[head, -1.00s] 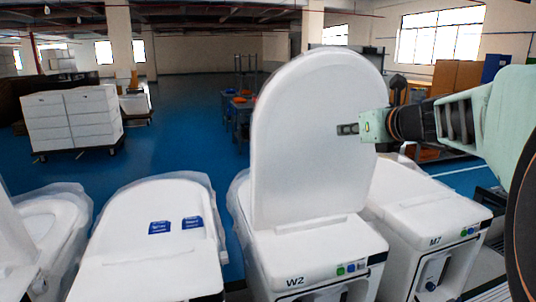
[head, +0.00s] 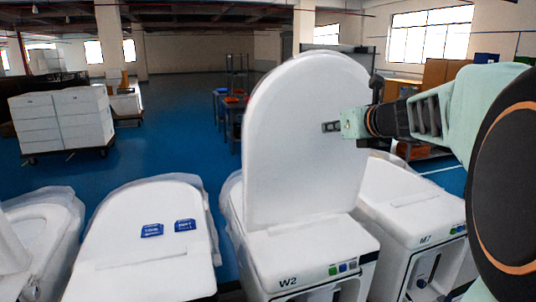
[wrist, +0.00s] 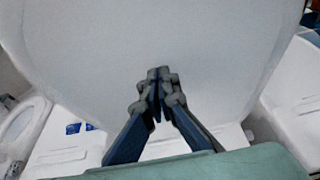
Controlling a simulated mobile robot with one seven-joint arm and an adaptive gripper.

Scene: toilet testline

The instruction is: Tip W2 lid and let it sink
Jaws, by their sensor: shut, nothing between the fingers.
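The W2 lid (head: 305,140) stands raised on the toilet marked W2 (head: 312,262), near upright, its broad white face toward me. In the wrist view the lid (wrist: 150,40) fills the upper part of the picture. My gripper (head: 328,127) is at the right part of the lid's face, about halfway up. In the wrist view my gripper (wrist: 158,75) is shut with its fingertips together and nothing between them. The tips are at or very near the lid face; I cannot tell whether they touch.
The toilet marked M7 (head: 425,215) stands close on the right. A toilet with a closed lid and blue labels (head: 150,230) stands on the left, and an open bowl (head: 40,235) further left. White stacked boxes (head: 62,120) stand behind on the blue floor.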

